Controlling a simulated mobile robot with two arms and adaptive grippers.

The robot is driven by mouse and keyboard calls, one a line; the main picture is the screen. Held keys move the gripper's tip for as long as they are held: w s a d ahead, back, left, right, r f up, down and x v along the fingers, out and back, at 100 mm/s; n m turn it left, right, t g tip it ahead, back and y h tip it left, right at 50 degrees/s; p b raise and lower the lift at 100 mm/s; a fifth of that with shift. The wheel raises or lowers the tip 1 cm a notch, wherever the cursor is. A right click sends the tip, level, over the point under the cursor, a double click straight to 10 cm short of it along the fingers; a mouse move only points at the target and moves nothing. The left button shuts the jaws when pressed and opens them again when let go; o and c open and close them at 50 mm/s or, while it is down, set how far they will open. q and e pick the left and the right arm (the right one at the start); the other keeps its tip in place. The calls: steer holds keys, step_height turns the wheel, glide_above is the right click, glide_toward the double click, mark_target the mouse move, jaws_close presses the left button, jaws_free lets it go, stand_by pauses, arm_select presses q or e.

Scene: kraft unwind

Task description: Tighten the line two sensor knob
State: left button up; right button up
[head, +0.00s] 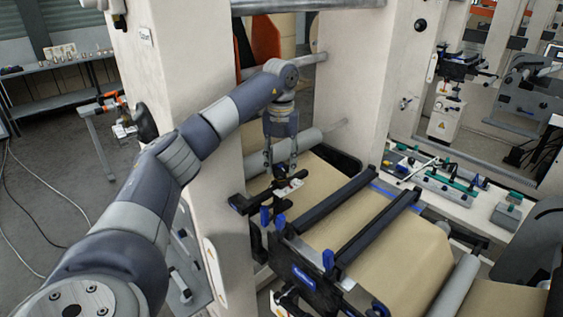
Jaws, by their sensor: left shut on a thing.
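My left gripper (280,171) points down over the paper web and is shut on a small dark knob (279,173). The knob is mostly hidden between the fingers. It sits on top of a sensor (291,186) with a white and red face, carried on a black bar (247,201). I cannot read any line number on it or tell how far the knob is turned. My right gripper is not in view.
Brown kraft paper (390,240) runs under two dark crossbars (345,203). Blue-handled clamps (328,260) stand along the near edge. A pale machine upright (180,60) is close behind my left arm. A grey roller (300,146) lies behind the gripper.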

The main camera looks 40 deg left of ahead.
arm_select(q)
steer(key=n, duration=0.4)
steer(key=shift+s+f, duration=0.25)
steer(key=shift+f, duration=0.1)
steer(key=shift+s+a+n, duration=0.1)
steer(key=shift+n, duration=1.6)
steer(key=o, duration=1.1)
steer(key=shift+c, duration=0.2)
steer(key=shift+o, duration=0.2)
steer(key=shift+a, duration=0.1)
steer(key=shift+w, duration=0.2)
steer(key=shift+r, duration=0.1)
